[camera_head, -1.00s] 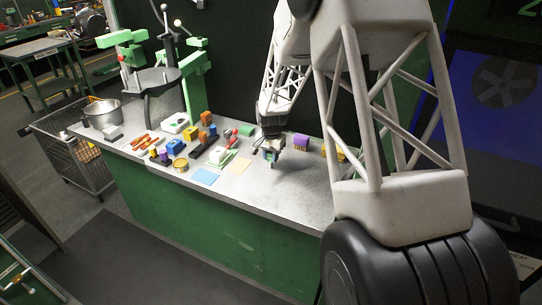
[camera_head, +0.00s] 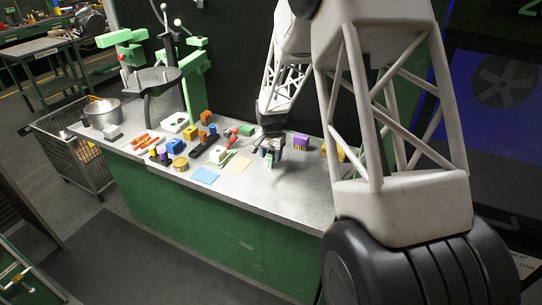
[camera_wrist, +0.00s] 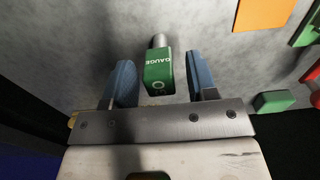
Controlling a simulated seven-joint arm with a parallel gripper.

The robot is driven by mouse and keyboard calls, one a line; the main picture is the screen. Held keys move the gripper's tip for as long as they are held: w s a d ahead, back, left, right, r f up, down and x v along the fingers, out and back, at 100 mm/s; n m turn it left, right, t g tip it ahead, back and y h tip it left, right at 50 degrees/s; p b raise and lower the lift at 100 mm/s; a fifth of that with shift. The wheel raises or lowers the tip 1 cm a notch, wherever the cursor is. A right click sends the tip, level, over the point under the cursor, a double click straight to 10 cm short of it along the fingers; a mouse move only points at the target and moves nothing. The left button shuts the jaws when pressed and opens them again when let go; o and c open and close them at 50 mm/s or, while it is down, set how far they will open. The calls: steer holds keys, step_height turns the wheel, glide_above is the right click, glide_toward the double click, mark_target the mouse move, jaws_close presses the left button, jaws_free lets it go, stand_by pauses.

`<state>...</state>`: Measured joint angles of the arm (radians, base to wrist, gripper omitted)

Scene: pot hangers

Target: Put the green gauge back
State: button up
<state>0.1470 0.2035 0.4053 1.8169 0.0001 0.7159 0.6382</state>
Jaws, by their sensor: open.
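The green gauge (camera_wrist: 158,76), a small block with "GAUGE" in white letters and a grey cylindrical end, lies in the middle of the wrist view on or just above the grey worktop. My gripper (camera_wrist: 162,80) is open, with one blue finger on each side of the gauge and a visible gap on both sides. In the head view my gripper (camera_head: 271,155) is low over the right part of the bench, and the gauge is too small and covered there to make out clearly.
A purple block (camera_head: 300,142) stands just right of my gripper. Blue (camera_head: 205,176) and beige (camera_head: 238,165) flat squares lie to the left, with several coloured blocks beyond. A metal pot (camera_head: 103,113) is at the far left. The bench front (camera_head: 270,190) is clear.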

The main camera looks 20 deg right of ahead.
mark_target(271, 152)
step_height(271, 152, up, 12)
steer(key=shift+f, duration=0.15)
stand_by(0.4)
stand_by(0.4)
steer(key=s+a+r+n+t, duration=0.1)
steer(key=s+a+r+n, duration=0.15)
steer(key=s+r, duration=0.55)
steer(key=s+a+r+n, duration=0.2)
steer(key=s+a+r, duration=0.25)
steer(key=s, duration=0.75)
steer(key=s+a+n, duration=0.1)
steer(key=s+n, duration=0.1)
steer(key=s, duration=1)
steer(key=s+a+n+t, duration=0.1)
steer(key=s+a+n, duration=0.1)
steer(key=s, duration=1)
steer(key=shift+s+a+r+t, duration=0.25)
steer(key=shift+a+r+t, duration=0.05)
steer(key=shift+r, duration=0.15)
steer(key=shift+o, duration=0.4)
